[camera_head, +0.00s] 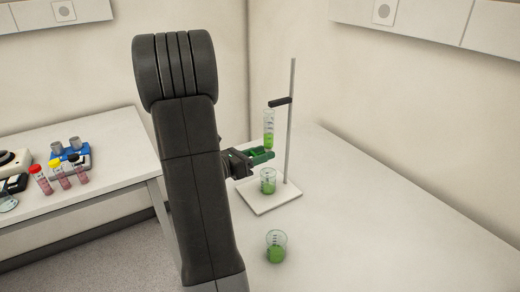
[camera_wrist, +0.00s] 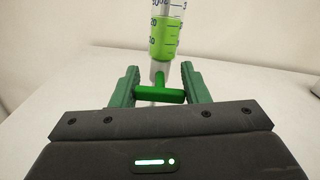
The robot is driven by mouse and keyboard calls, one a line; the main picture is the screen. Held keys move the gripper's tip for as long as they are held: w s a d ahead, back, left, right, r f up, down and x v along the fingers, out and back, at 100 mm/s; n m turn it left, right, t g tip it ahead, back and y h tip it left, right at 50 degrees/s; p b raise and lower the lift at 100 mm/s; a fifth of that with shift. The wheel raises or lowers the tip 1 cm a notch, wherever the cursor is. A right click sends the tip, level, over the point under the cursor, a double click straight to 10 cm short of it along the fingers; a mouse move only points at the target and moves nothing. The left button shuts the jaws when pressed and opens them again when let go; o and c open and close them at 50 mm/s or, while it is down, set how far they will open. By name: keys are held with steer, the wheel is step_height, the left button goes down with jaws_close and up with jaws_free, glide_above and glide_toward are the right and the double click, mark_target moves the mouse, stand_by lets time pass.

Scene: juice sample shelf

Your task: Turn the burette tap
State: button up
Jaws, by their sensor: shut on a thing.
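The burette (camera_head: 268,128) is a clear graduated tube with green liquid, held upright on a stand (camera_head: 290,130) by a dark clamp. It also shows in the wrist view (camera_wrist: 163,35). Its green tap handle (camera_wrist: 160,96) lies crosswise, near level, below the tube. My gripper (camera_wrist: 160,90) has green fingers on either side of the tap handle, shut on it. In the head view my gripper (camera_head: 262,155) is at the burette's lower end. A beaker (camera_head: 268,181) with green liquid stands on the stand's white base below the tap.
A second beaker (camera_head: 276,247) with green liquid stands nearer on the white table (camera_head: 380,230). The table's right side is clear. The stand's rod rises behind the burette.

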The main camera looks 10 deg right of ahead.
steer(key=o, duration=1)
steer(key=shift+c, duration=0.2)
steer(key=b+v, duration=0.2)
steer(key=v, duration=1.2)
steer(key=shift+d, duration=0.1)
steer(key=shift+p+x, duration=0.95)
steer(key=shift+x, duration=5.95)
